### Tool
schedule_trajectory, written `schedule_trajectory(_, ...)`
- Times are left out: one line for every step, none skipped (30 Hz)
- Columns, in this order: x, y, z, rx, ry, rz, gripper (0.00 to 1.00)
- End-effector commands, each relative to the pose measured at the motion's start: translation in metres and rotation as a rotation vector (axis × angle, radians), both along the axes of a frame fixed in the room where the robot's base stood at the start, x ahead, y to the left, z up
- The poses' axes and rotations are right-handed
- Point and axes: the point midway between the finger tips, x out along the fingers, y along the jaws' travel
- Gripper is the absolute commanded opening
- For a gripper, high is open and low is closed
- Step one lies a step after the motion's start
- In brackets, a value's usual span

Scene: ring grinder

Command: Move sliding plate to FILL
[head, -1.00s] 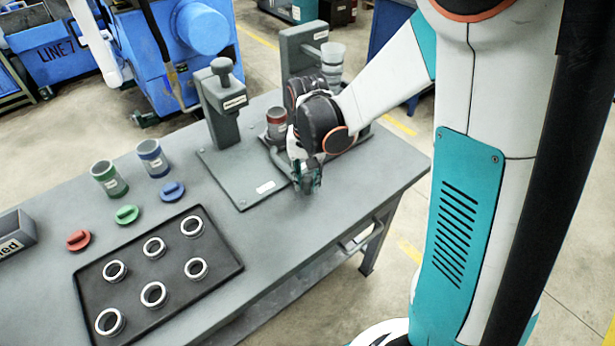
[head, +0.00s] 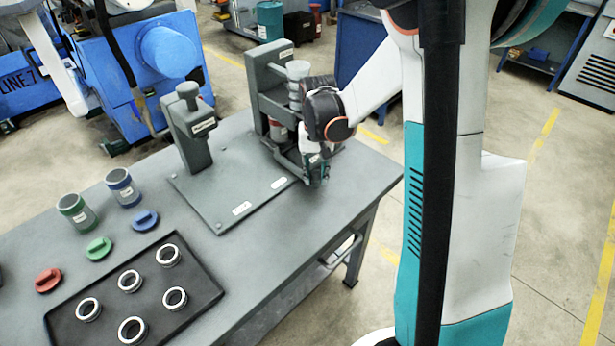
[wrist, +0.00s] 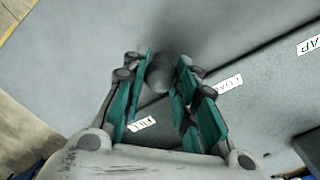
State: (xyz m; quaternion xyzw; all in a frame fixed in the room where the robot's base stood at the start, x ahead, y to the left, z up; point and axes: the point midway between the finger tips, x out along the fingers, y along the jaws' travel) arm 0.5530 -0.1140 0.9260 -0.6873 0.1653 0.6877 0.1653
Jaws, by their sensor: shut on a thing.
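The grey sliding plate (head: 289,158) is at the right end of the base plate in the head view, beside the tall filling stand (head: 262,85). A red container (head: 278,131) sits on it, partly hidden by the stand and my arm. My gripper (head: 318,172) is at the plate's front. In the wrist view my gripper (wrist: 160,85) has its teal fingers on both sides of a round grey knob (wrist: 160,70), shut on it. The FILL label (wrist: 141,124) lies close to the knob. The LOAD label (wrist: 229,84) and CAP label (wrist: 309,44) are farther right.
A press-like stand (head: 188,125) rises at the left of the base plate (head: 226,195). Green (head: 76,212) and blue (head: 123,187) containers, loose caps and a black tray (head: 205,290) of rings are on the left. The table's front edge is near my gripper.

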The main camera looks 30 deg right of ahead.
Motion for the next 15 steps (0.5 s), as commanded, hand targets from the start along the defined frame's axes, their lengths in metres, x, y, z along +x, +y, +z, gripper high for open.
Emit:
schedule_trajectory(0.0004, 0.0002, 0.0005, 0.000, -0.001, 0.001, 0.00)
schedule_trajectory(0.0005, 0.0003, 0.0005, 0.000, -0.001, 0.001, 0.00)
schedule_trajectory(0.0005, 0.0004, 0.0005, 0.000, -0.001, 0.001, 0.00)
schedule_trajectory(0.0005, 0.0004, 0.0005, 0.000, -0.001, 0.001, 0.00)
schedule_trajectory(0.0005, 0.0005, 0.0005, 0.000, -0.001, 0.001, 0.00)
schedule_trajectory(0.0004, 0.0006, 0.0006, 0.000, -0.001, 0.001, 0.29)
schedule_trajectory(0.0005, 0.0007, 0.0005, 0.000, -0.001, 0.001, 0.36)
schedule_trajectory(0.0004, 0.0007, 0.0005, 0.000, -0.001, 0.001, 0.42)
schedule_trajectory(0.0004, 0.0007, 0.0005, 0.000, -0.001, 0.001, 0.48)
schedule_trajectory(0.0003, 0.0008, 0.0004, 0.000, -0.001, 0.001, 0.48)
schedule_trajectory(0.0003, 0.0008, 0.0004, 0.000, -0.001, 0.001, 0.48)
schedule_trajectory(0.0002, 0.0008, 0.0004, 0.000, -0.001, 0.001, 0.48)
schedule_trajectory(0.0002, 0.0008, 0.0003, 0.000, -0.001, 0.001, 0.48)
schedule_trajectory(0.0002, 0.0008, 0.0003, 0.000, 0.000, 0.001, 0.48)
schedule_trajectory(0.0001, 0.0008, 0.0003, 0.000, 0.000, 0.001, 0.48)
